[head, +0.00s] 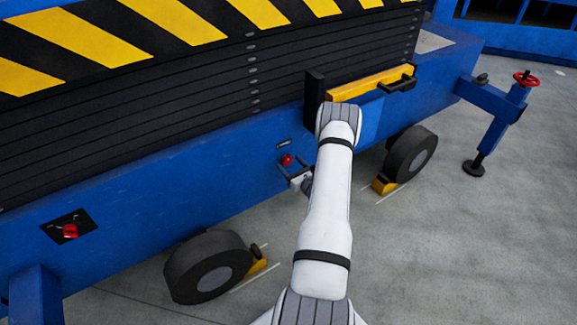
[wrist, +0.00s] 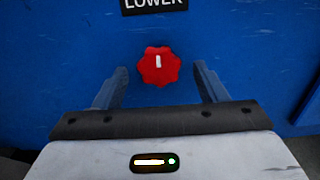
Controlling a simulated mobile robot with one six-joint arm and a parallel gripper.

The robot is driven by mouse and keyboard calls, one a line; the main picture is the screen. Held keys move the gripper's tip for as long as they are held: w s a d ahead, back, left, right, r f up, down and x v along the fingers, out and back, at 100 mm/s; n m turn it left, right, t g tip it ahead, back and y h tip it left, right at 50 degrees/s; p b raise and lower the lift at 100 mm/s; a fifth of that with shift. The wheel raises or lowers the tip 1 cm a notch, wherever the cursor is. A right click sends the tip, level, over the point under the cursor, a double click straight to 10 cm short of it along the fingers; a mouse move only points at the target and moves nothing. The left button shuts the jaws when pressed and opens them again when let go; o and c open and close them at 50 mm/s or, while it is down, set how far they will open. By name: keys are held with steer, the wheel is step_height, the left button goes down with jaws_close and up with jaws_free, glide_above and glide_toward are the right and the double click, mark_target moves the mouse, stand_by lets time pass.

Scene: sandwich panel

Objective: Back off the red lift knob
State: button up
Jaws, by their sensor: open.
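A red lobed knob (wrist: 159,66) with a white pointer mark, upright in the picture, sits on the blue panel in the wrist view. The label above it, cut off at the top, reads LOWER. The knob also shows in the head view (head: 287,160), low on the blue chassis side. My gripper (wrist: 162,72) is open, one finger on each side of the knob, with a visible gap on both sides. It also shows in the head view (head: 293,166), facing the chassis. I cannot tell whether the fingertips reach past the knob's face.
Another red knob (head: 70,231) sits on a black plate at the left of the chassis. A yellow bar (head: 370,83) with a black handle is above right. Chocked wheels (head: 208,268) and an outrigger leg (head: 485,140) stand on the open concrete floor (head: 440,250).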

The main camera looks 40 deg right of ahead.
steer(key=shift+w, duration=0.55)
steer(key=c, duration=0.9)
steer(key=shift+a+f, duration=0.1)
steer(key=shift+a, duration=0.15)
steer(key=shift+c, duration=0.3)
steer(key=shift+d, duration=0.1)
